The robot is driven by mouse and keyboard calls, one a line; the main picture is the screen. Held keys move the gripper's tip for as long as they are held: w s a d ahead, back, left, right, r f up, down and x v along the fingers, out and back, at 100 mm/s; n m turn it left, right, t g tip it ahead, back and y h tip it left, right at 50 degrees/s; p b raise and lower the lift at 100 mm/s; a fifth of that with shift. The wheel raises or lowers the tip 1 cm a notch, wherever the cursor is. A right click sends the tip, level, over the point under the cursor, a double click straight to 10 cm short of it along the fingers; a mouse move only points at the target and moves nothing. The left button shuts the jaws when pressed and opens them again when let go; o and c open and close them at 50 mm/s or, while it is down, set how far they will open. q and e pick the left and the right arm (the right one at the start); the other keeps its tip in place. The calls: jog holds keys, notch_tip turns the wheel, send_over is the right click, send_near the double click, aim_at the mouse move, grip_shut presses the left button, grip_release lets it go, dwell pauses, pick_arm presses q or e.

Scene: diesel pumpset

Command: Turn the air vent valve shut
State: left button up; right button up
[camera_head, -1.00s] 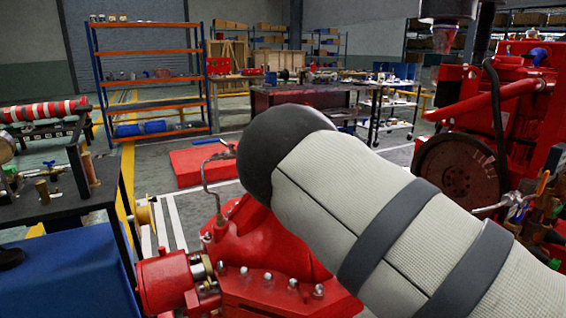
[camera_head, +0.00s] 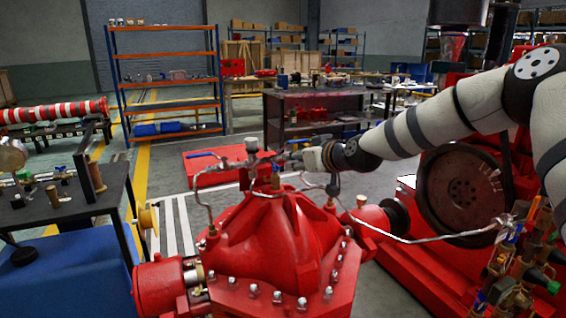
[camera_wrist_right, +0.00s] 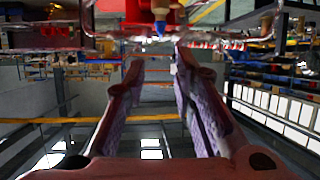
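The red pump casing (camera_head: 262,235) stands in the lower middle of the head view. Thin metal pipework runs over its top, with a grey fitting (camera_head: 251,148) and a blue lever (camera_head: 203,154) at the left. I cannot tell for certain which is the air vent valve. My right gripper (camera_head: 284,159) is at the pipework, just right of the grey fitting. In the wrist view its fingers (camera_wrist_right: 160,62) are apart with nothing between them; a blue-tipped part (camera_wrist_right: 160,28) lies beyond. My left gripper is out of view.
A dark table (camera_head: 75,205) with fittings stands at the left. Shelves (camera_head: 165,103) and a workbench (camera_head: 310,110) stand behind.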

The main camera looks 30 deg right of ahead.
aim_at(277, 165)
jog(key=b+x, duration=0.1)
jog(key=x, duration=0.2)
jog(key=f+b+x, duration=0.1)
jog(key=x, duration=0.3)
jog(key=b+x, duration=0.1)
jog(key=x, duration=0.2)
jog(key=shift+s+f, duration=0.15)
jog(key=shift+f, duration=0.05)
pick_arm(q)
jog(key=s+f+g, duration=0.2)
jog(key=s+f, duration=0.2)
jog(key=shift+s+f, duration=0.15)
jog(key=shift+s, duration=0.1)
pick_arm(e)
jog(key=shift+r, duration=0.25)
grip_shut()
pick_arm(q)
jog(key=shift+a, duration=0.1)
